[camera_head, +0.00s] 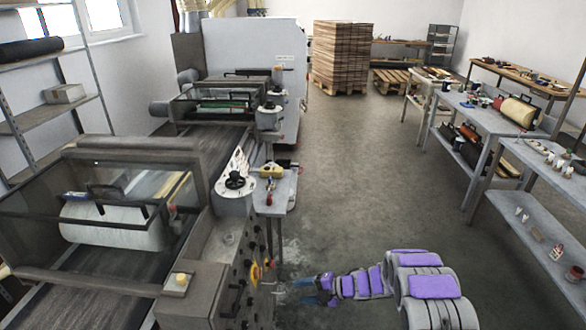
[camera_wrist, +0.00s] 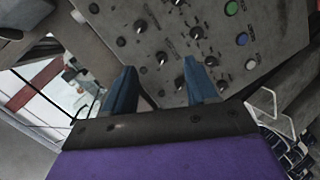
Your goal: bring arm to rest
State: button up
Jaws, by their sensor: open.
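My arm, grey with purple panels, stretches to the left low in the head view. My gripper (camera_head: 312,290) is at its end, beside the front control side of the lacquer machine (camera_head: 190,297). In the wrist view my gripper (camera_wrist: 157,82) shows two blue fingers spread apart with nothing between them. Behind the fingers is a grey control panel (camera_wrist: 220,45) with several black knobs and green and blue buttons. I cannot tell the exact gap between the fingertips and the panel.
The conveyor machine line fills the left side, with a small stand (camera_head: 270,200) at its edge. Workbenches (camera_head: 480,112) with tools line the right. Stacked boards (camera_head: 340,57) stand at the back. The concrete floor (camera_head: 370,180) between is clear.

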jog(key=w+d+r+m+t+h, duration=0.8)
jog(key=w+d+r, duration=0.3)
jog(key=d+r, duration=0.35)
jog(key=s+d+r+m+g+h, duration=0.2)
jog(key=s+d+r+m+h, duration=0.8)
jog(key=r, duration=0.4)
jog(key=s+a+r+m+g, duration=0.15)
jog(key=s+m, duration=0.25)
jog(key=s, duration=0.6)
jog(key=s+r+m+g, duration=0.1)
jog(key=s+m+g, duration=0.2)
jog(key=s, duration=0.7)
jog(key=s+a+m+g+y, duration=0.1)
jog(key=s+a, duration=0.3)
jog(key=s, duration=0.4)
jog(key=s+a+m+g+y, duration=0.2)
jog(key=s+a+g, duration=0.1)
jog(key=s, duration=0.6)
jog(key=s+a+m+g+y, duration=0.1)
jog(key=s+a+g+y, duration=0.1)
jog(key=s+a, duration=0.4)
jog(key=s, duration=0.3)
jog(key=shift+s+f, duration=0.25)
jog(key=shift+f, duration=0.05)
